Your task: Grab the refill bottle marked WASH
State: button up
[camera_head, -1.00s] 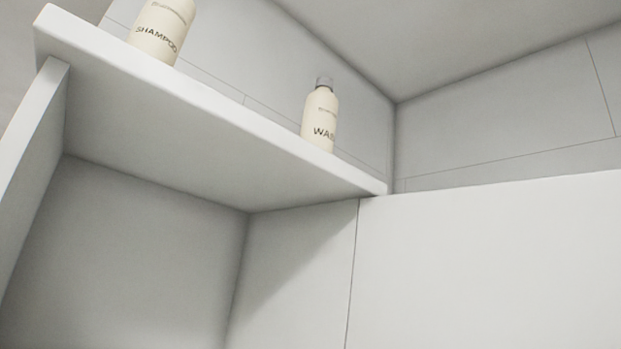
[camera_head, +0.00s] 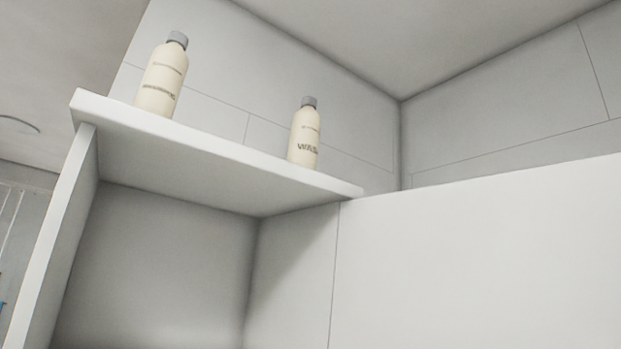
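The WASH bottle (camera_head: 305,133) is cream with a grey cap. It stands upright on the white top shelf (camera_head: 215,158), near its right end, seen from below. Its label is partly turned to the right, so the last letter is cut off. My gripper is not in view.
A similar cream bottle (camera_head: 162,77) with a grey cap stands on the same shelf further left; its label is blurred. Tiled walls meet in a corner behind the shelf. A white panel (camera_head: 480,255) fills the lower right. An open recess lies below the shelf.

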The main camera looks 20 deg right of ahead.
aim_at(304, 147)
jog(key=z, duration=0.05)
jog(key=i, duration=0.9)
jog(key=u, duration=0.1)
